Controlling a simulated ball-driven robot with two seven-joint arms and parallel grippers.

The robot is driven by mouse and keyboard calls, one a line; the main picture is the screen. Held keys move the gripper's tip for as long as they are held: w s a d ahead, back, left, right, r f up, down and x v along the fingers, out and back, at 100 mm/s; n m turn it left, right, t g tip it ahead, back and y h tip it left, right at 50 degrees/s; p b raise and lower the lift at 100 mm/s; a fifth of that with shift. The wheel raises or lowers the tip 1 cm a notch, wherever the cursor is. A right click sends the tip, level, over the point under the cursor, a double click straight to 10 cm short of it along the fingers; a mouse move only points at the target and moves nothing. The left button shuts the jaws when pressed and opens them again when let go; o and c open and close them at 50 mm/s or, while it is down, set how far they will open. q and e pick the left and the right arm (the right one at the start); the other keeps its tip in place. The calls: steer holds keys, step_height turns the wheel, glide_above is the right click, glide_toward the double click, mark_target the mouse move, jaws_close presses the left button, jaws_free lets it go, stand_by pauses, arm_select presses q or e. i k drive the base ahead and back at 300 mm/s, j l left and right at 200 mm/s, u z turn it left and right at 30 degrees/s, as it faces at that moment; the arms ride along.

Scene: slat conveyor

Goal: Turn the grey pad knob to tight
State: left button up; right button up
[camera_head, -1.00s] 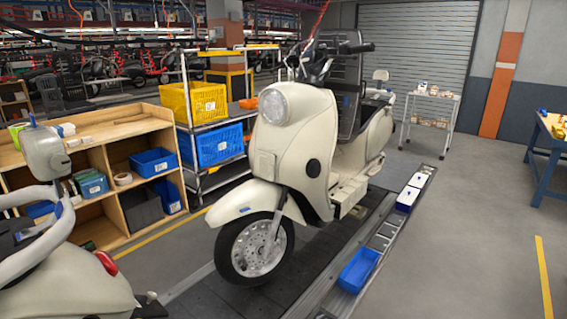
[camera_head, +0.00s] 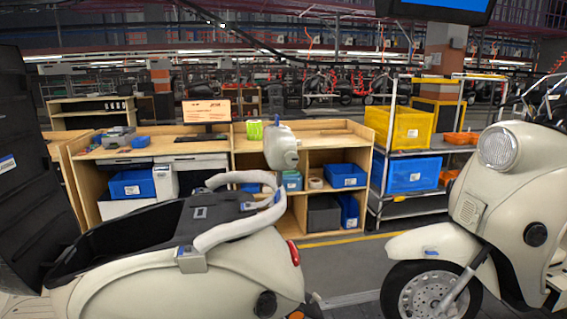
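No knob that I can clearly make out as the grey pad knob shows. A cream scooter (camera_head: 150,285) stands at the lower left, with an open black bay on top. A pale curved rail (camera_head: 235,232) rises at its rear end. A rounded grey pad-like piece (camera_head: 281,148) sits above the rail's far end; how it is fixed is too small to tell. A small grey block (camera_head: 191,260) with a blue mark sits at the rail's near end. Neither of my grippers is in view.
A second cream scooter (camera_head: 515,195) stands at the right. Wooden shelves (camera_head: 330,135) with blue bins stand behind. A rack with a yellow crate (camera_head: 400,128) is at the back right. A large black panel (camera_head: 30,180) fills the left edge.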

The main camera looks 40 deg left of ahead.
mark_target(292, 158)
steer(key=j+u, duration=0.1)
steer(key=u, duration=0.3)
steer(key=j+u, duration=0.1)
steer(key=u, duration=0.3)
steer(key=j+u, duration=0.1)
steer(key=u, duration=0.3)
